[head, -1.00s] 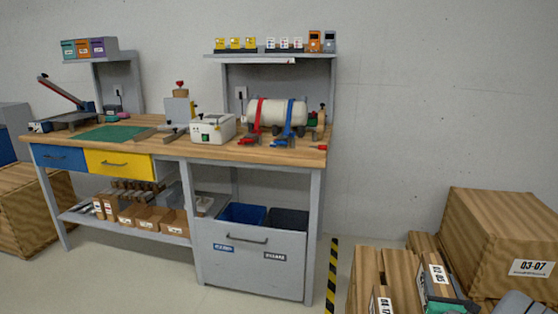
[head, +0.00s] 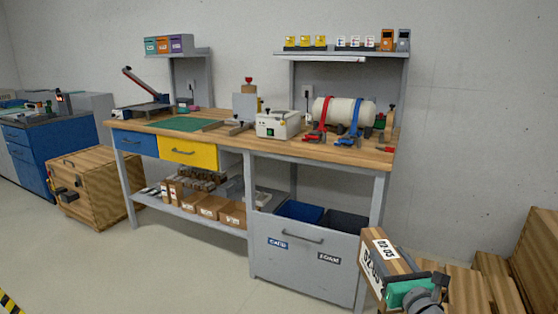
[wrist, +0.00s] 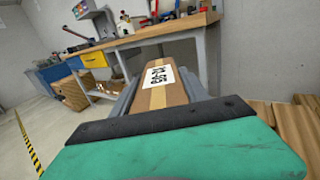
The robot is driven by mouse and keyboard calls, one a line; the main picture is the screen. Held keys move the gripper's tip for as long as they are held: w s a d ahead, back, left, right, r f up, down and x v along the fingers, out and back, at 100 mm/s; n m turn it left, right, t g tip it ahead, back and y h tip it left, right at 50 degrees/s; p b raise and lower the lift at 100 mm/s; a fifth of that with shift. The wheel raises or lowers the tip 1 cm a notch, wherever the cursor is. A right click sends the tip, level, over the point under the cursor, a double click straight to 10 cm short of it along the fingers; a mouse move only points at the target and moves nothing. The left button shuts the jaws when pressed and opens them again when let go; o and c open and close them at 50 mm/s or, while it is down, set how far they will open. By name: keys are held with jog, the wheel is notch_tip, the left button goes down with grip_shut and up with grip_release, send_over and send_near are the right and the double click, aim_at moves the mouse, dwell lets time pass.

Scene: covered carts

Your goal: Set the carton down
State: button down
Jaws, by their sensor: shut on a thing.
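The carton (head: 376,262) is brown with a white label reading 02-05. It is at the lower right of the head view, tilted, in front of the workbench's right end. My gripper (head: 408,285), green and dark grey, is shut on the carton and holds it off the floor. In the wrist view the carton (wrist: 152,98) runs away from the camera beyond the green part of my gripper (wrist: 170,140), with its label facing up. The carton's underside and its near end are hidden.
The wooden workbench (head: 225,142) carries a green mat (head: 185,124), a white box device (head: 277,124) and a clamped white cylinder (head: 343,110). Bare worktop between them is small. Wooden crates (head: 468,290) stand at lower right. A wooden chest (head: 100,187) and open floor are at left.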

jog(key=s+a+r+n+g+y+b, duration=0.1)
jog(key=s+a+n+y, duration=0.1)
jog(key=a, duration=0.6)
jog(key=s+a+r+n+y, duration=0.1)
jog(key=a+y, duration=0.2)
jog(key=a, duration=0.6)
notch_tip(320, 180, up, 15)
jog(key=w+p, duration=0.2)
jog(key=p, duration=2.6)
jog(key=shift+w+d, duration=0.2)
jog(key=shift+w, duration=0.2)
